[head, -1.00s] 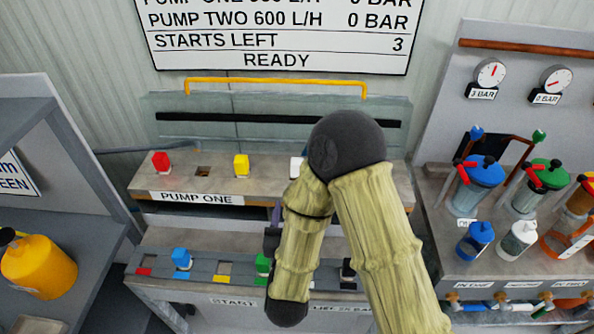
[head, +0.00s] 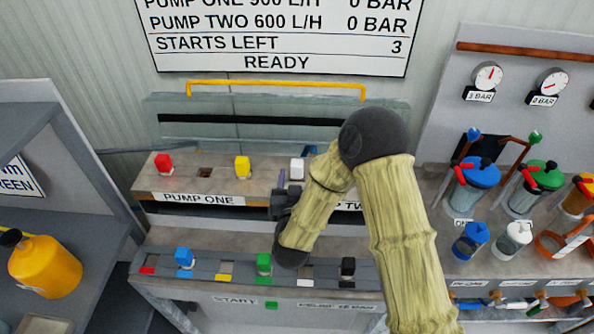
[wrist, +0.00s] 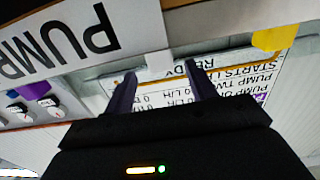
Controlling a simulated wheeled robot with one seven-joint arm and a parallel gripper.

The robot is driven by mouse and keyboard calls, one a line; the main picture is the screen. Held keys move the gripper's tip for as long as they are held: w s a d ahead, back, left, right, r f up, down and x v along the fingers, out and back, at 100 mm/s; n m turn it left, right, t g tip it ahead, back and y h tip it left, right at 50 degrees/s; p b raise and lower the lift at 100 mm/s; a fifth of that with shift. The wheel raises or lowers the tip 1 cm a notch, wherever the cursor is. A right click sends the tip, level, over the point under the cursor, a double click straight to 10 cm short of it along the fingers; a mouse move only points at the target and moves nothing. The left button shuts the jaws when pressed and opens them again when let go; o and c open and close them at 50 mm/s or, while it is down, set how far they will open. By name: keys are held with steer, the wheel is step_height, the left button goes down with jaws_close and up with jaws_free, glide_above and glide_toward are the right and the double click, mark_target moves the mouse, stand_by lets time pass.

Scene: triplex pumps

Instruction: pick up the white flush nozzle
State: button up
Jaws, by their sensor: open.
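The white flush nozzle (head: 296,169) stands upright on the pump bench, right of the yellow one. In the wrist view a white block, apparently the same nozzle (wrist: 158,60), shows between my finger tips. My gripper (head: 284,184) is at the front of the bench, close to the nozzle and slightly left of and below it in the head view. In the wrist view the two dark purple fingers of my gripper (wrist: 160,76) are apart with a gap between them. My forearm hides part of the bench to the right; I cannot tell whether the fingers touch the nozzle.
A yellow nozzle (head: 242,167) and a red nozzle (head: 163,164) stand left on the bench. A lower rack in front holds a blue (head: 184,259), a green (head: 264,264) and a black nozzle (head: 347,268). A yellow rail (head: 275,84) runs behind. Canisters stand at the right.

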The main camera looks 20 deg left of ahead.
mark_target(296, 168)
steer(key=shift+p+x, duration=0.9)
steer(key=shift+x, duration=1.75)
steer(key=shift+r, duration=0.15)
steer(key=c, duration=1.2)
steer(key=shift+o, duration=0.2)
steer(key=shift+r, duration=0.15)
step_height(296, 168, up, 10)
steer(key=shift+f+b, duration=0.1)
steer(key=shift+b, duration=0.35)
steer(key=shift+f, duration=0.1)
